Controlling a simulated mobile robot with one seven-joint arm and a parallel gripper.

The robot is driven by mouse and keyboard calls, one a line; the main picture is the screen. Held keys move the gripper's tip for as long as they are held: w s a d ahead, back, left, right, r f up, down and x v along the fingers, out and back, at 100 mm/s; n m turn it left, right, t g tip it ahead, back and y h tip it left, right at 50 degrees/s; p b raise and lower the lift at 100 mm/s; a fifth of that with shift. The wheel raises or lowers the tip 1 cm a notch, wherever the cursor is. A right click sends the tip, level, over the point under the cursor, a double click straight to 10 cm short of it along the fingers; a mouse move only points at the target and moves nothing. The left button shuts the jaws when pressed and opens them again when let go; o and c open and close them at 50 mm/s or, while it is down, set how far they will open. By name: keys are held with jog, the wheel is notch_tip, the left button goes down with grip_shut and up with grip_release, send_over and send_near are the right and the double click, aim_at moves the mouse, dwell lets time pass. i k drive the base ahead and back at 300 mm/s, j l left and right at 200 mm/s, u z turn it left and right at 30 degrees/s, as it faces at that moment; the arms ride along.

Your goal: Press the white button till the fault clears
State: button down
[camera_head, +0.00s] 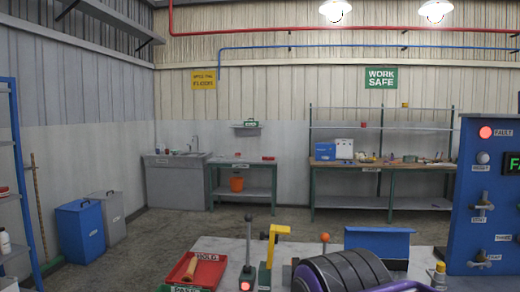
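A blue control panel (462,215) stands at the right edge, partly cut off. A red lamp (485,132) is lit near its top, beside a label that seems to read FAULT. A round whitish button (483,157) sits just below the lamp, with a small label under it. Nothing touches the button. A dark display (512,163) to its right shows green letters starting "FA", cut off by the picture edge. My gripper's fingers are not in view.
Metal knobs or valves (481,207) sit lower on the panel. In front is a light table (220,245) with a red tray (210,268), a lever with a yellow handle (279,229), an orange-knobbed stick (324,238) and a dark banded cylinder (345,272). Floor beyond is clear.

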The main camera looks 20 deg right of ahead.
aim_at(483, 158)
jog(key=k+l, duration=0.1)
jog(key=l, duration=0.3)
jog(key=k+l+u, duration=0.1)
jog(key=l, duration=0.3)
jog(key=k+l, duration=0.15)
jog(key=l, duration=0.25)
jog(key=k+l, duration=0.15)
jog(key=l, duration=0.2)
jog(key=u, duration=0.05)
